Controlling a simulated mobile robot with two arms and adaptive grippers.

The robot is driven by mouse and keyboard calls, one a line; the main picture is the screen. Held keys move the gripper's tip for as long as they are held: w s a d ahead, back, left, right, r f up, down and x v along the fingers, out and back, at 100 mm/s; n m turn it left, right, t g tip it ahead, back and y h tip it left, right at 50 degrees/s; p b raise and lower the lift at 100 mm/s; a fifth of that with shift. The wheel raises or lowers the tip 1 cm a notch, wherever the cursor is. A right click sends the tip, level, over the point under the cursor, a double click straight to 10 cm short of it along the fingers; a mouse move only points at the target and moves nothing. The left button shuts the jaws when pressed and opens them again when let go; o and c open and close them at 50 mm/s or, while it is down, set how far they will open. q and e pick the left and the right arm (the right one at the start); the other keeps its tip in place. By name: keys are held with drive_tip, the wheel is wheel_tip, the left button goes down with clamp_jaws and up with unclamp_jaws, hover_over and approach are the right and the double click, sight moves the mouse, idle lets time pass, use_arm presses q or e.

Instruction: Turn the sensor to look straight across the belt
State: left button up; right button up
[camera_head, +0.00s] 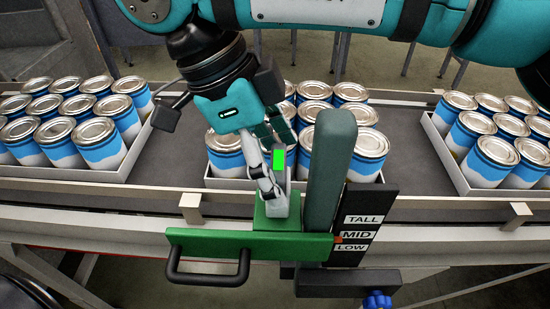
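The sensor (279,172) is a small light-grey block with a bright green patch on top. It stands on a green block (277,213) beside the belt, left of a thick dark green post (330,165). My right gripper (272,165) reaches down over the sensor from the upper left. One jointed finger lies along the sensor's left side, and the other is partly hidden behind it. I cannot tell whether the fingers touch the sensor. The sensor's facing direction is also unclear. The belt (400,140) runs left to right behind it. My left gripper is out of view.
White trays of blue-and-white cans stand on the belt at left (60,172), middle (228,183) and right (448,160). A green plate with a black handle (208,277), a TALL/MID/LOW scale (368,215) and a blue knob (377,300) are close to the sensor.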

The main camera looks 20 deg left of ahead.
drive_tip(key=shift+o, duration=0.6)
drive_tip(key=v, duration=0.7)
drive_tip(key=shift+r, duration=0.2)
drive_tip(key=shift+a, duration=0.15)
